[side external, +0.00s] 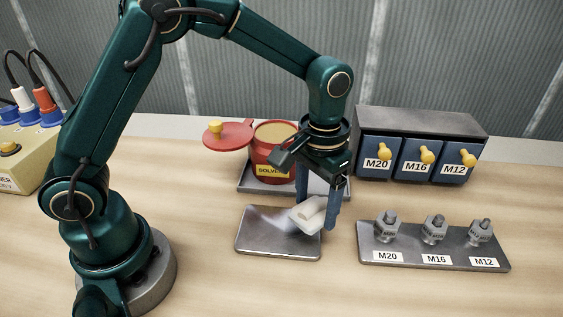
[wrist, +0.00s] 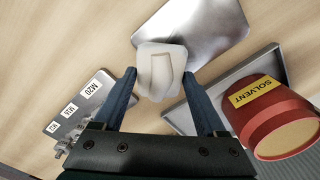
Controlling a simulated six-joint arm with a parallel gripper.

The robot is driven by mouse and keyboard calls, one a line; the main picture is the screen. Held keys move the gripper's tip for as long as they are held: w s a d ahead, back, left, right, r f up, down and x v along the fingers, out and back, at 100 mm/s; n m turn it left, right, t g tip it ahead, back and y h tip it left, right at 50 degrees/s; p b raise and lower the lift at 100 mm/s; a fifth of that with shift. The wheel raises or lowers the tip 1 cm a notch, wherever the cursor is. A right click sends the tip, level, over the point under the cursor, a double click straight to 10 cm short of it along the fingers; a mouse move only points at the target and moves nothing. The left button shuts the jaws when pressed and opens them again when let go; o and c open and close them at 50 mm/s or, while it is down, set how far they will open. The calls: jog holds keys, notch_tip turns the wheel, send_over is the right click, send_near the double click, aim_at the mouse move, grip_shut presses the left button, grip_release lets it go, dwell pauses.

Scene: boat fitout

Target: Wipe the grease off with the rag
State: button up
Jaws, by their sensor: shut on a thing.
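The white rag (side external: 307,214) is folded and pinched between the blue fingers of my gripper (side external: 319,208). In the wrist view the rag (wrist: 161,71) sits between the fingertips of my gripper (wrist: 159,76). It is over the right edge of a flat grey metal plate (side external: 272,235); I cannot tell whether it touches the plate. The plate also shows in the wrist view (wrist: 208,32), partly hidden by the rag. The visible part of the plate looks bare and shiny, and I cannot make out any grease on it.
A red solvent can (side external: 266,165), its lid (side external: 233,137) swung left, stands on a grey tray (side external: 252,188) behind the plate. At right are a rack with labelled drawers (side external: 417,160) and a strip (side external: 408,257) holding three bolts. A control box (side external: 25,150) is far left.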

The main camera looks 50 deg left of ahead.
jog(key=shift+r, duration=2.15)
